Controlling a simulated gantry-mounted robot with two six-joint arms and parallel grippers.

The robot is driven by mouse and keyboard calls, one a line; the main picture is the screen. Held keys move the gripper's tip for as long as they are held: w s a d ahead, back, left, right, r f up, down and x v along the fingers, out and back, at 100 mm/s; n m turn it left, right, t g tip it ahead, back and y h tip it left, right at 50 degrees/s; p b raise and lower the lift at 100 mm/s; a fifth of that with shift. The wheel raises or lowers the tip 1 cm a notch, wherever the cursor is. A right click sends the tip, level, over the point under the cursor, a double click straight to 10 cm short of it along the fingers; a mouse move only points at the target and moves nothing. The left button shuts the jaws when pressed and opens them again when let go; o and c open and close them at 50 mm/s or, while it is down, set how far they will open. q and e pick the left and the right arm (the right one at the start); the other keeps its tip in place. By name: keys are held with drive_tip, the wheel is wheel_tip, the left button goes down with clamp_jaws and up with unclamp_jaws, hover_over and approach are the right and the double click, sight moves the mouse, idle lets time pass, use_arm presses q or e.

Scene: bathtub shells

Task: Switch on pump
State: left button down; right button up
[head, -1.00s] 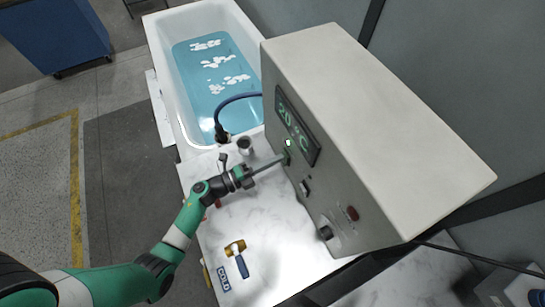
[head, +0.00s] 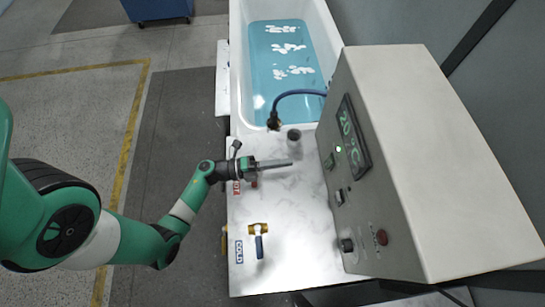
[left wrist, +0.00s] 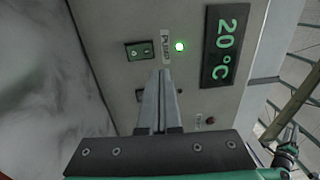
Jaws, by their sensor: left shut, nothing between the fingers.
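The grey control box (head: 440,150) stands on the right of the marble top. In the left wrist view its panel carries a PUMP label (left wrist: 165,47), a lit green lamp (left wrist: 180,46) and a green-lit rocker switch (left wrist: 139,50). The pump switch also shows in the head view (head: 329,162). My left gripper (head: 290,163) is shut and empty, its fingertips pointing at the panel with a gap before the switch. In the left wrist view its fingers (left wrist: 165,75) partly cover a second switch below. A green and black arm, seemingly my right one, shows at the lower right there; its gripper (left wrist: 294,127) is too small to judge.
A display (head: 352,138) reads 20 °C. A black knob (head: 346,245) and red button (head: 381,237) sit lower on the panel. A tub (head: 238,75) of blue water lies behind.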

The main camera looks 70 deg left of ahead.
use_arm(q)
drive_tip(key=v, duration=0.3)
drive_tip(key=shift+r, duration=0.3)
drive_tip(key=shift+w, duration=0.1)
